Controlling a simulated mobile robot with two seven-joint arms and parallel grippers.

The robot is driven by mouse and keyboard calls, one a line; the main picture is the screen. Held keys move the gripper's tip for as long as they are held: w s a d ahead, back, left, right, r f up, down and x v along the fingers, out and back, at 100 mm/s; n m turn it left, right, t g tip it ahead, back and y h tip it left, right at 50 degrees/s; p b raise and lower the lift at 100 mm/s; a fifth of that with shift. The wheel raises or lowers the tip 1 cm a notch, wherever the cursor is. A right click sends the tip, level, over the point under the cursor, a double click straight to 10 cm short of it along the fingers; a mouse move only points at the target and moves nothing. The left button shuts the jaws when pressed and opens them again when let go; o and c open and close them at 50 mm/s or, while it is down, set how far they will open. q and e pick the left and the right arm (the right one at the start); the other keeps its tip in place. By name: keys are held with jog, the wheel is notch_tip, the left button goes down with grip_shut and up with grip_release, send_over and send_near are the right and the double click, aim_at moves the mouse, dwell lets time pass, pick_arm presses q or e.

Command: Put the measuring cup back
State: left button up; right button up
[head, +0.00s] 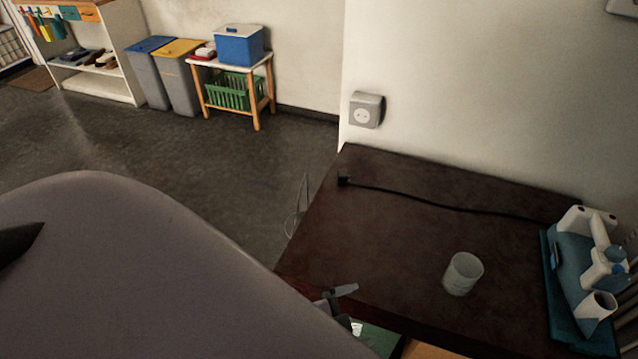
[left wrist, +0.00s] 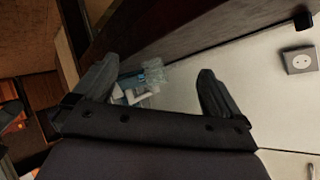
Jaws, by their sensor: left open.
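A clear, whitish cup (head: 463,273), which looks like the measuring cup, stands upright on the dark brown tabletop (head: 390,235) in the head view. In the left wrist view a see-through shape (left wrist: 153,74), probably the same cup, shows between the fingers and beyond them. My left gripper (head: 343,306) is at the table's front left edge in the head view, partly hidden behind my arm. The left wrist view shows its two fingers (left wrist: 158,88) wide apart with nothing held. It is apart from the cup. My right gripper is in neither view.
A blue and white device (head: 588,270) stands at the table's right end. A black cable (head: 430,201) runs across the back of the table. A wall socket (head: 366,109) is above. The tabletop left of the cup is clear. Bins (head: 178,75) and a small stand (head: 232,70) are far off.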

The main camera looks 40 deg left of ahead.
pick_arm(q)
jog(key=s+a+f+n+y, duration=0.1)
jog(key=s+a+f+n, duration=0.1)
jog(key=s+a+n, duration=0.2)
jog(key=n, duration=0.3)
jog(key=shift+s+a+f+g, duration=0.2)
jog(key=shift+a+f+g, duration=0.05)
jog(key=shift+a+g, duration=0.15)
dwell(0.7)
